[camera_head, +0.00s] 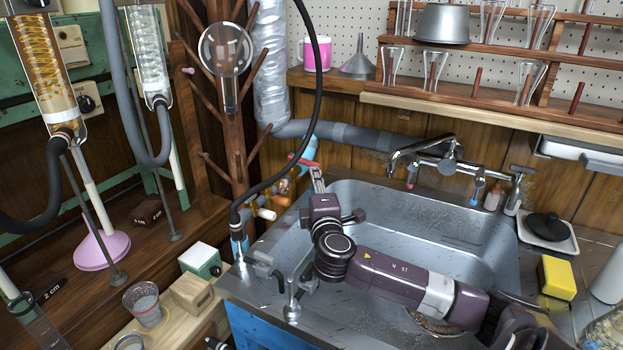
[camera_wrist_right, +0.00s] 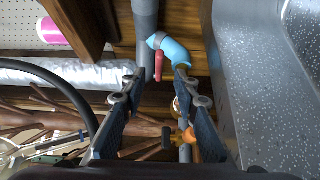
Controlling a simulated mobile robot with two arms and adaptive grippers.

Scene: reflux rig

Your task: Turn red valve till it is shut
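The red valve handle (camera_head: 303,160) sits on the blue pipe fitting (camera_head: 308,147) behind the sink's back left corner. In the right wrist view the red handle (camera_wrist_right: 159,67) hangs beside the blue elbow (camera_wrist_right: 172,49), below a grey pipe. My right gripper (camera_head: 316,172) reaches over the sink to the valve. In the wrist view its fingers (camera_wrist_right: 160,80) are apart, with the red handle showing between and just beyond the tips. Whether a finger touches the handle I cannot tell. My left gripper is not in view.
The steel sink (camera_head: 450,205) lies under my right arm. A black hose (camera_head: 290,165) arches close left of the gripper. An orange valve (camera_wrist_right: 184,136) sits near the red one. The wooden branched stand (camera_head: 232,130) is further left. The faucet (camera_head: 425,155) is at the right.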

